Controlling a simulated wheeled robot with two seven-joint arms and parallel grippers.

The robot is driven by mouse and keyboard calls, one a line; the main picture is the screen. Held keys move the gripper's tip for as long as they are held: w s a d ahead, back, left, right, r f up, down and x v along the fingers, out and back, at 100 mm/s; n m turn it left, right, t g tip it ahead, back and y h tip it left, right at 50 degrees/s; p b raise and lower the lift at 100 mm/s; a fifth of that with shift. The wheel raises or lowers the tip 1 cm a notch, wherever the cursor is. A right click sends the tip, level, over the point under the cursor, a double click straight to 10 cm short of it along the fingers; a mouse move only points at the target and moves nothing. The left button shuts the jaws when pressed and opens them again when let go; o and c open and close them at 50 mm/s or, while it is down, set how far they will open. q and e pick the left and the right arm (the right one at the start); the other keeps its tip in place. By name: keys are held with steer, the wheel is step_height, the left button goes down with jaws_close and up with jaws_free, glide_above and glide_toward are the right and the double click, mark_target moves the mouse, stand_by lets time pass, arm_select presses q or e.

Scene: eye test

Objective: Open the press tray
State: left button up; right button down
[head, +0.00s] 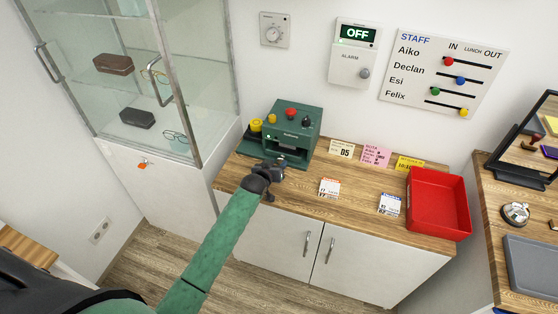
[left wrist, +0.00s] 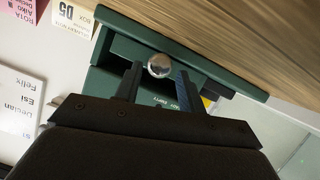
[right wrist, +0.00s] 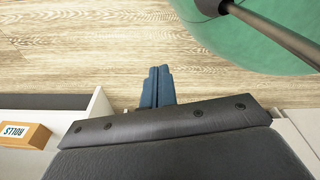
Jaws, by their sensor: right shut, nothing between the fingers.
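The green press (head: 292,128) stands on the wooden counter against the wall, with a red button, other knobs and a dark front slot. My left gripper (head: 278,165) is at the lower front of the press. In the left wrist view, a round silver knob (left wrist: 159,66) shows on the green press front, between the spread fingers of my left gripper (left wrist: 158,78); I see small gaps beside it. The gripper hides the tray front in the head view. My right gripper (right wrist: 157,86) is shut and empty above the wooden floor, visible only in the right wrist view.
A red tray (head: 436,202) sits at the counter's right end. Several cards, including a pink one (head: 376,156), stand or lie between it and the press. A glass cabinet (head: 205,85) rises close on the left.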

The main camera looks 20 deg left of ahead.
arm_select(q)
steer(key=shift+x, duration=1.15)
arm_select(e)
steer(key=shift+s+d+f, duration=0.1)
steer(key=shift+s, duration=0.45)
steer(key=shift+s+d+f, duration=0.1)
steer(key=shift+s, duration=0.4)
arm_select(q)
steer(key=shift+c, duration=0.4)
jaws_close()
arm_select(e)
steer(key=shift+s, duration=0.1)
